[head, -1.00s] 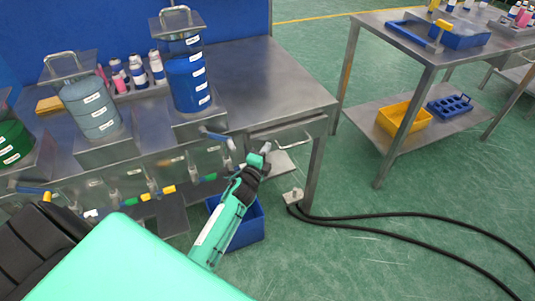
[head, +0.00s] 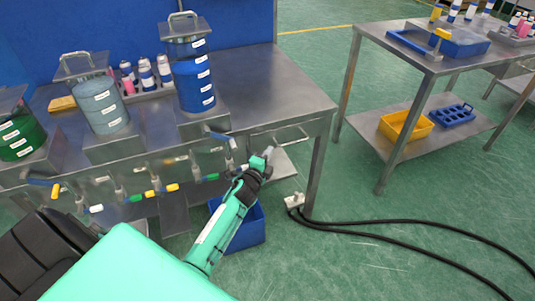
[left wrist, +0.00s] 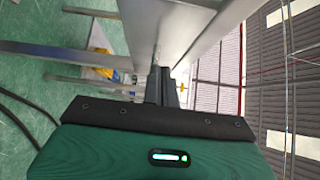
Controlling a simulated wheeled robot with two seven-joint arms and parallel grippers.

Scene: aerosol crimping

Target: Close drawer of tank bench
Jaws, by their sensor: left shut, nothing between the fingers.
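The tank bench (head: 255,85) is a grey metal table with tanks on top. Its drawer (head: 262,142) is under the right end of the top, with a bar handle (head: 292,138) on its front. I cannot tell how far the drawer stands out. My left gripper (head: 266,156) is shut and empty, just below and left of the handle, close to the drawer front. In the left wrist view its fingers (left wrist: 163,86) point at grey metal panels and seem very near them; contact is unclear. My right gripper is not in view.
A blue tank (head: 193,85), a grey tank (head: 102,105) and a green tank (head: 18,137) stand on the bench. Valves line its front. A blue bin (head: 245,230) is on the floor below. Black hoses (head: 400,235) run right. A second table (head: 395,60) stands right, with open floor between.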

